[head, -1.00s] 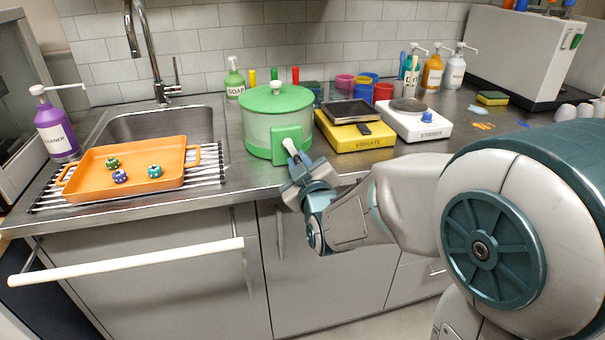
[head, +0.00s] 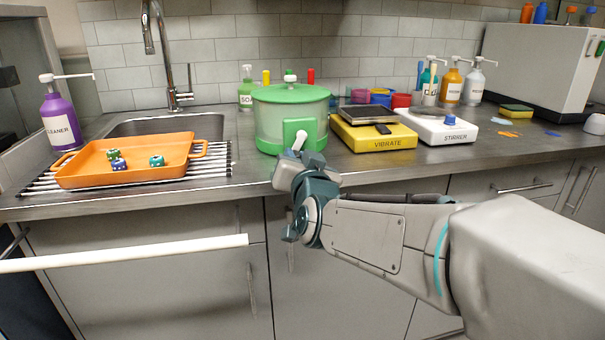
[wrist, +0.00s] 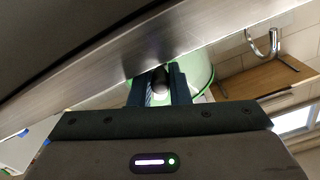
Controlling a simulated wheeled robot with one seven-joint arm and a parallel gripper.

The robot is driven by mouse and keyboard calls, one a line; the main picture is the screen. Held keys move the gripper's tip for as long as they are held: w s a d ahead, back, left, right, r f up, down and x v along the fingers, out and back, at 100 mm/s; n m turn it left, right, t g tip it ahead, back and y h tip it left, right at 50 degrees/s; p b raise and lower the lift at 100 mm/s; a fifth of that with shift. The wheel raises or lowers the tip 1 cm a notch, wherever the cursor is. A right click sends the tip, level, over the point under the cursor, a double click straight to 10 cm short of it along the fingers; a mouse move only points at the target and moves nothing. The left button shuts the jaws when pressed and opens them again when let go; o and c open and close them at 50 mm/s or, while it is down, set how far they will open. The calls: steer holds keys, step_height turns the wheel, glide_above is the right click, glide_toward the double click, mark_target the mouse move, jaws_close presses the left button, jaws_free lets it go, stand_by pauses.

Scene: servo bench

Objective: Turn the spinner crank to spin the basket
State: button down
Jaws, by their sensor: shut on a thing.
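The green spinner (head: 290,120) stands on the steel counter, to the right of the sink, with a green lid and a translucent body. A green block (head: 302,126) on its front carries the white crank (head: 299,141). My gripper (head: 298,158) is at the crank in front of the spinner, and its fingers largely hide where they meet it. In the wrist view, the two dark fingers (wrist: 159,88) are closed around the grey crank end, with part of the green and white spinner (wrist: 198,66) behind. The basket inside cannot be made out.
A yellow vibrate unit (head: 372,137) and a white stirrer (head: 440,130) stand close to the right of the spinner. An orange tray (head: 130,170) with dice lies on a rack to the left. The counter edge runs just beside my gripper.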

steer(key=m+b, duration=0.1)
steer(key=a+m+b, duration=0.1)
steer(key=m, duration=0.2)
steer(key=shift+s+a+r+m+b, duration=0.2)
steer(key=shift+r+m+b, duration=0.1)
steer(key=shift+r+b, duration=0.1)
steer(key=m, duration=0.1)
steer(key=r+m+b, duration=0.1)
steer(key=m, duration=0.2)
steer(key=shift+s+a+r+m+b, duration=0.1)
steer(key=shift+a+r+m+b, duration=0.2)
steer(key=shift+r+b, duration=0.1)
steer(key=m, duration=0.1)
steer(key=r+m, duration=0.1)
steer(key=m, duration=0.1)
steer(key=m+b, duration=0.1)
steer(key=shift+r+m, duration=0.25)
steer(key=shift+m, duration=0.05)
steer(key=shift+d+r+m+b, duration=0.15)
steer(key=shift+r+m, duration=0.1)
steer(key=shift+m, duration=0.6)
steer(key=shift+d+r+m+b, duration=0.15)
steer(key=shift+r+m, duration=0.15)
steer(key=shift+m, duration=0.6)
steer(key=shift+d+r+m+b, duration=0.15)
steer(key=shift+r+m, duration=0.1)
steer(key=shift+m, duration=0.6)
steer(key=c, duration=1.6)
jaws_free()
steer(key=shift+c, duration=0.2)
